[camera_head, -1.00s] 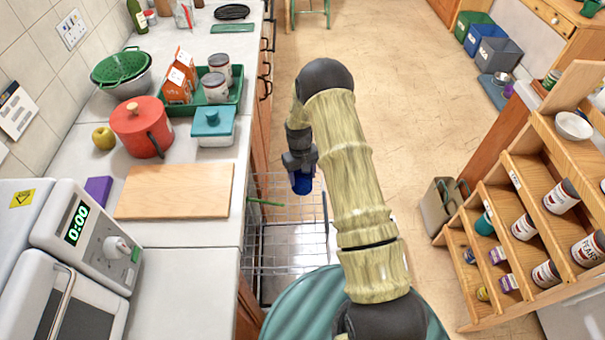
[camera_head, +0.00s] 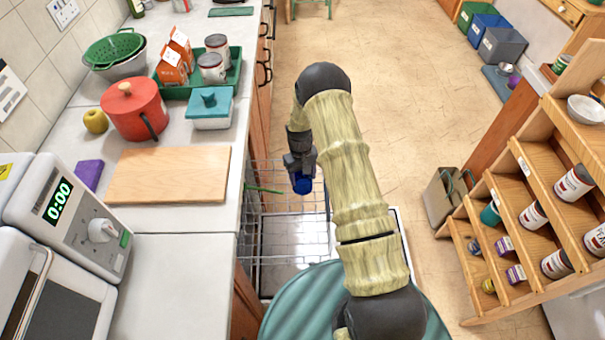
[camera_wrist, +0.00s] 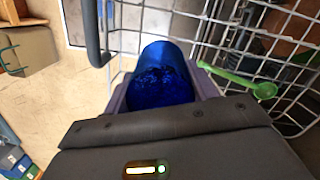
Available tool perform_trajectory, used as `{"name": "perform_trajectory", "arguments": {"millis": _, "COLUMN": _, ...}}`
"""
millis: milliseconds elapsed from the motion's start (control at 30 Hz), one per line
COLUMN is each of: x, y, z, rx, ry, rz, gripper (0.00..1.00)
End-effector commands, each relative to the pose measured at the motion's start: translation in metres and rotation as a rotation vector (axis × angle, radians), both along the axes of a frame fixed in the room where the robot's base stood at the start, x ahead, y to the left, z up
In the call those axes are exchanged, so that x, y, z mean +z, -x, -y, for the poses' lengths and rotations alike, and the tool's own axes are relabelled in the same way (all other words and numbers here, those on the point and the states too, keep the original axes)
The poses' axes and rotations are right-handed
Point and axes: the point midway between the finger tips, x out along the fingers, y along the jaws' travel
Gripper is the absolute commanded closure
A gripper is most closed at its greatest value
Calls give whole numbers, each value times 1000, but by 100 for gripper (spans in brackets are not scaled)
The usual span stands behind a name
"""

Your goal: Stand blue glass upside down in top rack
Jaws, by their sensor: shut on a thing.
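The blue glass (camera_head: 302,184) is held in my gripper (camera_head: 301,168) above the wire rack (camera_head: 278,244) of the open dishwasher, at the right of the counter. In the wrist view the glass (camera_wrist: 160,75) sits between the two fingers of my gripper (camera_wrist: 163,90), which are shut on it. The white wire rack (camera_wrist: 210,30) lies around and below the glass there. Which end of the glass is its rim I cannot tell. My arm hides the right part of the rack in the head view.
A green spoon-like utensil (camera_wrist: 240,82) lies in the rack close to the glass. The counter at left carries a wooden board (camera_head: 170,174), a red pot (camera_head: 134,108) and a teal-lidded dish (camera_head: 210,108). A wooden shelf (camera_head: 530,200) with cans stands at right. The floor between is open.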

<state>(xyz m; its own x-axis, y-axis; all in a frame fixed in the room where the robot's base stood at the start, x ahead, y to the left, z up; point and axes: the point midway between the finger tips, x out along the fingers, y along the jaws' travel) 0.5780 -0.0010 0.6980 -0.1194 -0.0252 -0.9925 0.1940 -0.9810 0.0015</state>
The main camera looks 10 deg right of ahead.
Motion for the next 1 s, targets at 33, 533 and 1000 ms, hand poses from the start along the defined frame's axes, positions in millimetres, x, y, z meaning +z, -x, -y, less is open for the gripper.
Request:
{"name": "perform_trajectory", "arguments": {"millis": 33, "x": -8, "y": 0, "z": 0, "rx": 0, "ry": 0, "rz": 1, "gripper": 76}}
{"name": "perform_trajectory", "arguments": {"millis": 533, "x": -28, "y": 0, "z": -1, "rx": 2, "ry": 0, "rz": 1, "gripper": 76}}
{"name": "perform_trajectory", "arguments": {"millis": 1000, "x": -32, "y": 0, "z": -1, "rx": 2, "ry": 0, "rz": 1, "gripper": 76}}
